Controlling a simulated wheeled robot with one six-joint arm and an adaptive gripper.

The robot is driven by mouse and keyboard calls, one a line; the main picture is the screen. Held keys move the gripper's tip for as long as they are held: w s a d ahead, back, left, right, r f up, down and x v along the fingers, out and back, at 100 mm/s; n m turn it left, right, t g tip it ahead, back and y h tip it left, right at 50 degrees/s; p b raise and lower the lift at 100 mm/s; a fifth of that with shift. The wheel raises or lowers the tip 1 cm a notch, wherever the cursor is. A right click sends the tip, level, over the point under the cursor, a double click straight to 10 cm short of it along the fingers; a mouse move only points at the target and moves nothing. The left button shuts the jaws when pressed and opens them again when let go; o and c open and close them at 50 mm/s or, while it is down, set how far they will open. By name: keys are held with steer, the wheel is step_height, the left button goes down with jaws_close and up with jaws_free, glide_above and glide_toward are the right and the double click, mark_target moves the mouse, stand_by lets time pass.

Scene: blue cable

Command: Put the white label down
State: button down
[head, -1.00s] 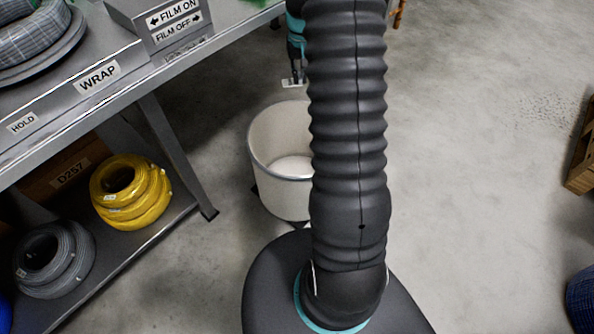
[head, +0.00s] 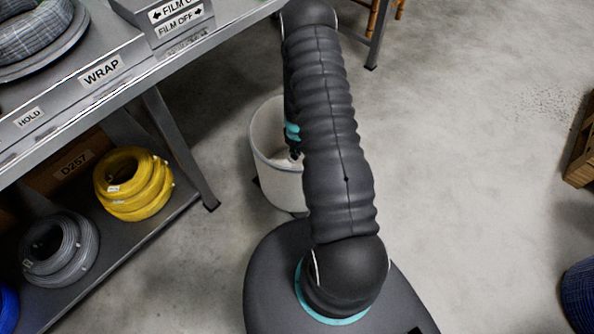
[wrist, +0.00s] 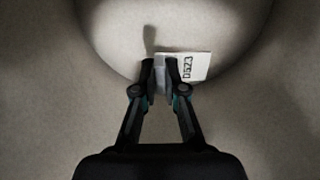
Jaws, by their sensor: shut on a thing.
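The white label (wrist: 190,67) shows in the wrist view with dark print on it, which seems to read D623. My gripper (wrist: 161,72) is shut on its left part, and the rest sticks out to the right of the fingers. Below them is the pale floor of a round white bin. In the head view the bin (head: 267,172) stands on the floor beside the bench, and my gripper (head: 294,153) is down inside its opening, largely hidden by my arm. The label cannot be made out clearly in the head view.
A grey bench (head: 120,82) with WRAP and FILM signs stands at the left. Its lower shelf holds a yellow cable coil (head: 150,203) and a grey coil (head: 82,262). A wooden crate (head: 582,160) is at the right edge. The floor at right is mostly clear.

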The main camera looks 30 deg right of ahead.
mark_target(296, 165)
steer(key=shift+f, duration=4.2)
steer(key=shift+f+b, duration=0.3)
steer(key=shift+b, duration=0.05)
steer(key=c, duration=1.2)
jaws_free()
steer(key=shift+r, duration=0.1)
steer(key=shift+c, duration=0.2)
